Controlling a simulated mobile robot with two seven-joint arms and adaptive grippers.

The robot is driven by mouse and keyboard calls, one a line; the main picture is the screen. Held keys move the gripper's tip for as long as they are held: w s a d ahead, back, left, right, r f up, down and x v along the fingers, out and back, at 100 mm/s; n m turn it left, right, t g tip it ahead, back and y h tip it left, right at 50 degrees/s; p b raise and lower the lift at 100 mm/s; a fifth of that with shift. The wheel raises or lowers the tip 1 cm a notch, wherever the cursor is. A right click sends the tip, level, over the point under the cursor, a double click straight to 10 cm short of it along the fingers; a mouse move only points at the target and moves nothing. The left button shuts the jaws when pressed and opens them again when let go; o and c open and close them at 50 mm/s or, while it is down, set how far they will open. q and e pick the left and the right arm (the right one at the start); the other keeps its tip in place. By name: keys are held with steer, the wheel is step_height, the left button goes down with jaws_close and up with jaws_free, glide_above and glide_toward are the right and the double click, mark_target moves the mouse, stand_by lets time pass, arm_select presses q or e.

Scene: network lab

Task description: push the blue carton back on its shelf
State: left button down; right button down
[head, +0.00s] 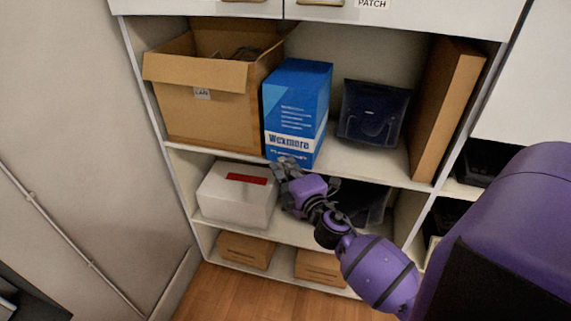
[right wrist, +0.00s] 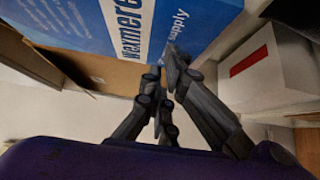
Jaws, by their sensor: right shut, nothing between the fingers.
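The blue carton (head: 297,105), marked "Wexmere", stands upright on the upper open shelf (head: 365,165), between an open cardboard box and a dark device. Its front bottom edge is at or slightly past the shelf's front edge. In the right wrist view the carton (right wrist: 185,25) fills the top middle. My right gripper (head: 286,166) is shut and empty, with its fingertips just in front of the carton's lower front. In the right wrist view the fingers (right wrist: 166,72) overlap the carton's lower edge; I cannot tell whether they touch it. My left gripper is not in view.
The open cardboard box (head: 210,100) stands close at the carton's left. The dark device (head: 372,112) and a tall brown panel (head: 445,110) are to its right. A white box (head: 237,195) with a red label is on the shelf below. Brown boxes (head: 245,250) lie lowest.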

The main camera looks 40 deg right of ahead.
mark_target(295, 156)
steer(key=shift+w, duration=0.1)
steer(key=w+d, duration=0.2)
steer(key=d, duration=0.1)
steer(key=w+d, duration=0.1)
steer(key=d, duration=0.1)
steer(key=shift+w+b, duration=0.3)
steer(key=shift+w, duration=0.05)
steer(key=shift+d, duration=0.15)
